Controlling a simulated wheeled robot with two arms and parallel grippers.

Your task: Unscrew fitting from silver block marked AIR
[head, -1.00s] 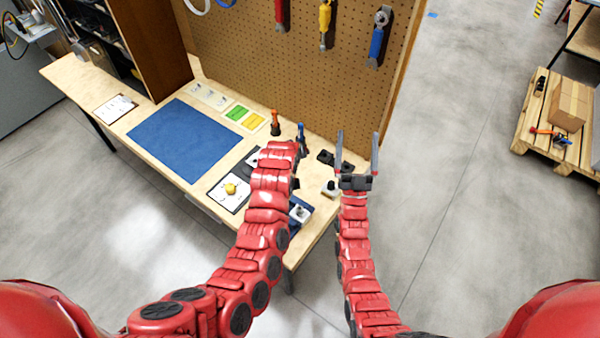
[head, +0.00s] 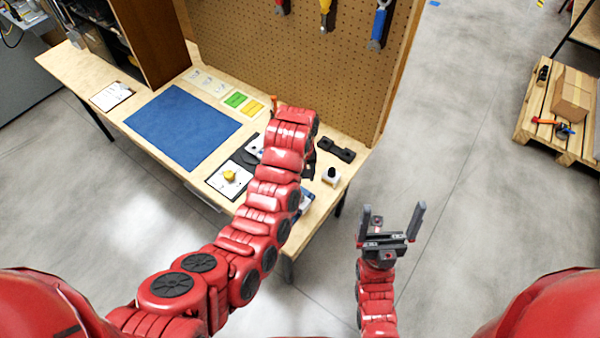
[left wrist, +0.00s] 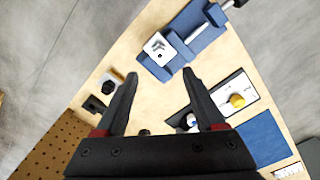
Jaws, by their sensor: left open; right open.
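In the left wrist view a silver-white block (left wrist: 160,48) with small dark marks sits on a blue fixture (left wrist: 184,25). I cannot read any AIR marking or make out the fitting clearly. My left gripper (left wrist: 160,74) is open, with its fingertips just short of the block in the picture and nothing between them. In the head view my left arm hides most of that gripper and the block; a bit of the blue fixture (head: 307,201) shows beside the arm. My right gripper (head: 391,213) is open and empty, over the floor off the table's right front corner.
A white piece with a black top (head: 331,175) and a black two-part holder (head: 336,149) stand near the table's right end. A plate with a yellow knob (head: 229,176) and a blue mat (head: 184,127) lie left of my left arm. A pegboard (head: 300,60) rises behind.

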